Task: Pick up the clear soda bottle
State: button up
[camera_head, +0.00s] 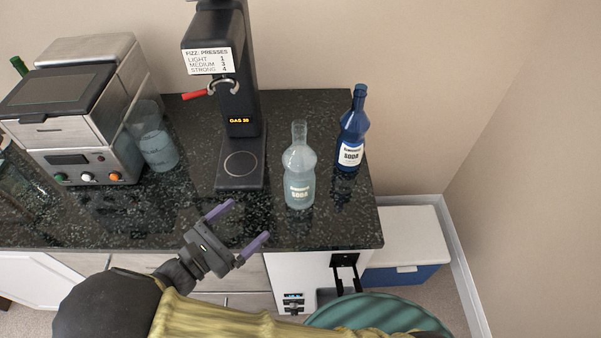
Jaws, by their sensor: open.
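The clear soda bottle (299,172) stands upright on the dark speckled counter (190,222), near its right front part. It has a pale label reading SODA and an open-looking narrow neck. My gripper (244,223) is at the counter's front edge, to the left of and nearer than the bottle. Its two purple fingers are spread apart with nothing between them. The gripper is apart from the bottle. A dark blue soda bottle (352,132) stands upright just behind and to the right of the clear one.
A black fizz machine (241,120) with a red-handled lever stands left of the clear bottle. A pale pitcher (154,138) and a steel coffee machine (82,125) are farther left. A blue and white cooler (405,243) sits low at the right. A wall closes off the back.

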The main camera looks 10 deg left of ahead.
aim_at(287, 188)
jog(key=p+x, duration=0.2)
jog(key=x, duration=1)
jog(key=shift+s, duration=0.1)
jog(key=shift+w+d, duration=0.15)
jog(key=shift+w, duration=0.1)
jog(key=shift+w+d+p, duration=0.25)
jog(key=shift+d+p, duration=0.15)
jog(key=shift+p, duration=0.05)
jog(key=x, duration=0.3)
jog(key=p+x, duration=0.1)
jog(key=shift+d+f, duration=0.3)
jog(key=c, duration=1.8)
